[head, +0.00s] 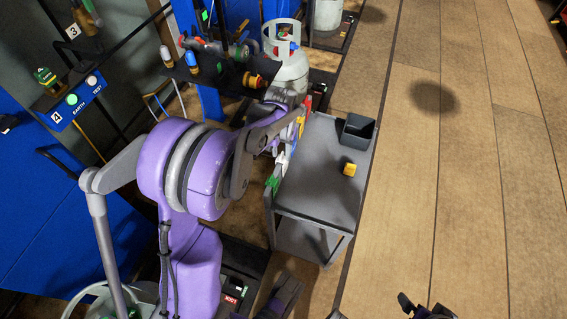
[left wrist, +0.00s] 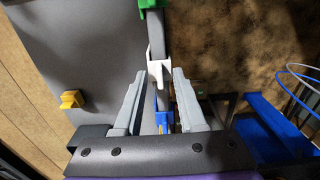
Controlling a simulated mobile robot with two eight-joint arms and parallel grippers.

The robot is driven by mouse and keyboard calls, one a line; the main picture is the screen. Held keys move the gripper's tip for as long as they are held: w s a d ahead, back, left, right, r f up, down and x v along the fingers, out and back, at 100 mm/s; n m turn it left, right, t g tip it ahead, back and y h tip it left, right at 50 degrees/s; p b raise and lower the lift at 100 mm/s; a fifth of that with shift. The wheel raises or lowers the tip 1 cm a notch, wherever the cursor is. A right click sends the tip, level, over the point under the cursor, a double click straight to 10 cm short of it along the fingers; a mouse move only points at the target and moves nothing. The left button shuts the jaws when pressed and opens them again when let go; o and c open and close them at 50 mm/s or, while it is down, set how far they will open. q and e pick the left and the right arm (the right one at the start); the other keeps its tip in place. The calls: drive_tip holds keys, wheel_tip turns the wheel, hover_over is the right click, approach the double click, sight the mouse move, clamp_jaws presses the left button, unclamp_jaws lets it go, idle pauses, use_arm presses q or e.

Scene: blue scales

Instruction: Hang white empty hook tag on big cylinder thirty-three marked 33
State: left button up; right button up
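The white hook tag (left wrist: 157,66) hangs on the cart's edge rail. It also shows in the head view (head: 283,163). My left gripper (left wrist: 158,78) is open, with one grey finger on each side of the white tag and visible gaps between. In the head view my purple arm partly hides this gripper. A grey gas cylinder (head: 292,72) with a collar stands beyond the cart, and another (head: 327,14) stands farther back; I cannot read 33 on either. A dark end of my right gripper (head: 426,309) shows at the bottom edge; its fingers are not clear.
The grey cart (head: 320,190) carries a black bin (head: 358,135) and a yellow block (head: 349,169). A blue panel stands at left. The wooden floor at right is clear.

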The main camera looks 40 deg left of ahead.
use_arm(q)
clamp_jaws()
drive_tip(key=shift+r, duration=0.1)
drive_tip(key=shift+r+p, duration=1.3)
drive_tip(key=shift+r, duration=0.65)
